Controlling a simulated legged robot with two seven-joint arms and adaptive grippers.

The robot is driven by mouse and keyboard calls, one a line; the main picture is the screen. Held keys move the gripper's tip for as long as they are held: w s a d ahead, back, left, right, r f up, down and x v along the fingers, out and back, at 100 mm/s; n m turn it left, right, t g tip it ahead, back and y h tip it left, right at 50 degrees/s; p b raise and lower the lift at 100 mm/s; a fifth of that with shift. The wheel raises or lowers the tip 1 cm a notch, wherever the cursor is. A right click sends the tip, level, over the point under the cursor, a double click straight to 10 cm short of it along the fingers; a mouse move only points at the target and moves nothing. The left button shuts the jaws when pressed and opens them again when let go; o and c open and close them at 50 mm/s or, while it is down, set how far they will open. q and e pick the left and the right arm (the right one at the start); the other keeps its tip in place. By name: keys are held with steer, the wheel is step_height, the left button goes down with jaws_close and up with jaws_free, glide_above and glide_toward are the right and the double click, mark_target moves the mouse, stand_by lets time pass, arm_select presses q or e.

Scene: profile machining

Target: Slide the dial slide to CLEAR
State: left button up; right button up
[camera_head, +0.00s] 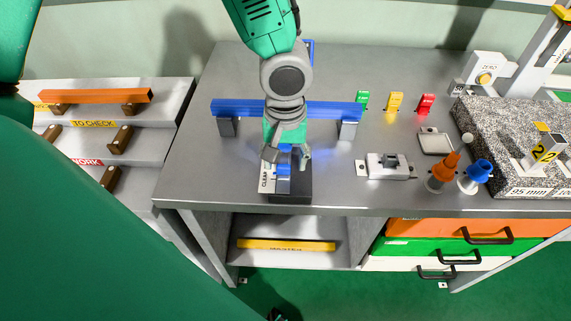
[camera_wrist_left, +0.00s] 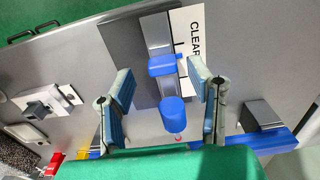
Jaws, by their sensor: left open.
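The dial slide is a blue carriage (camera_wrist_left: 165,66) on a grey rail over a dark base (camera_head: 290,196), near the front edge of the table. A blue rounded part (camera_wrist_left: 173,115) shows beside the carriage in the left wrist view. A white plate (camera_head: 265,180) lettered CLEAR runs along the rail's side. My left gripper (camera_head: 289,157) points down over the slide and partly hides it in the head view. In the left wrist view its fingers (camera_wrist_left: 161,80) are spread, one on each side of the blue parts, with gaps visible. My right gripper is not seen.
A blue profile (camera_head: 330,109) lies across two grey supports behind the slide. Green, yellow (camera_head: 395,101) and red tags stand to the right.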

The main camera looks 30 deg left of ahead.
arm_select(q)
steer(key=shift+s+d+f, duration=0.1)
steer(key=shift+s+f, duration=0.05)
steer(key=shift+f, duration=0.75)
steer(key=shift+a+f, duration=0.1)
steer(key=shift+a, duration=0.25)
jaws_close()
steer(key=shift+d, duration=0.15)
steer(key=shift+s+d, duration=0.2)
steer(key=shift+s, duration=0.1)
steer(key=shift+s+d, duration=0.15)
steer(key=shift+s, duration=0.1)
